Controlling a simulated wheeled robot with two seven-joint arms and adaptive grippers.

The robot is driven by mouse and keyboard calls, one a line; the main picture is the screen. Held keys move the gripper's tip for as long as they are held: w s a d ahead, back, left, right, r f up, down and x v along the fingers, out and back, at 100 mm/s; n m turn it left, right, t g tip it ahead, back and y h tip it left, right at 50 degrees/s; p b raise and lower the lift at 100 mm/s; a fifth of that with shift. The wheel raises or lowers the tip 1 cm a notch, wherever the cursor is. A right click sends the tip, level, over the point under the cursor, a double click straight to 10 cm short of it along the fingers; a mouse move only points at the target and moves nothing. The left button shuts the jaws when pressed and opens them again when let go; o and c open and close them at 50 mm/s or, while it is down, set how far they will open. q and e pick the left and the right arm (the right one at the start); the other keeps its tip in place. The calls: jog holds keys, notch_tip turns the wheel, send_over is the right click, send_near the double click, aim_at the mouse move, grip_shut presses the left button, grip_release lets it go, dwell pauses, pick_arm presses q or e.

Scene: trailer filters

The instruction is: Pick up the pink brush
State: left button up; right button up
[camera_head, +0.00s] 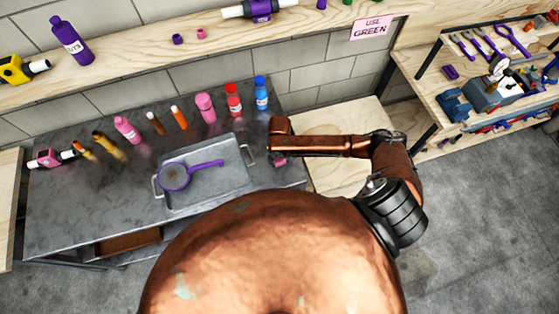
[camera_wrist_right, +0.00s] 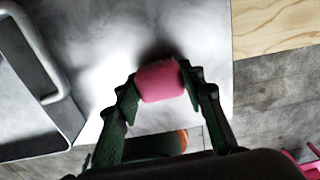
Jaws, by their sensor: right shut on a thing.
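The pink brush (camera_wrist_right: 158,82) is between the two dark fingers of my right gripper (camera_wrist_right: 160,88) in the right wrist view. The fingers are shut on it from both sides, and its pink body shows at the fingertips. In the head view a small pink part (camera_head: 280,162) shows under the end of my copper right arm, at the right end of the dark metal table (camera_head: 255,112). The rest of the brush is hidden by the arm there. I cannot tell whether the brush touches the table. My left gripper is not in view.
A metal tray (camera_head: 228,182) with a purple strainer-like pan (camera_head: 174,177) lies left of my right gripper. Several bottles and brushes, including a blue bottle (camera_head: 261,92), stand along the table's back. A wooden surface (camera_head: 345,125) adjoins on the right.

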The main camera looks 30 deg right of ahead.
jog(key=shift+r, duration=0.1)
jog(key=shift+r, duration=0.25)
notch_tip(320, 180, up, 2)
jog(key=shift+w+r+b, duration=0.15)
jog(key=shift+r+b, duration=0.05)
jog(key=shift+b, duration=0.15)
jog(key=s+a+r+b, duration=0.1)
jog(key=s+a+r, duration=0.7)
jog(key=a+r, duration=0.2)
jog(key=shift+s+a, duration=0.4)
jog(key=shift+a, duration=0.2)
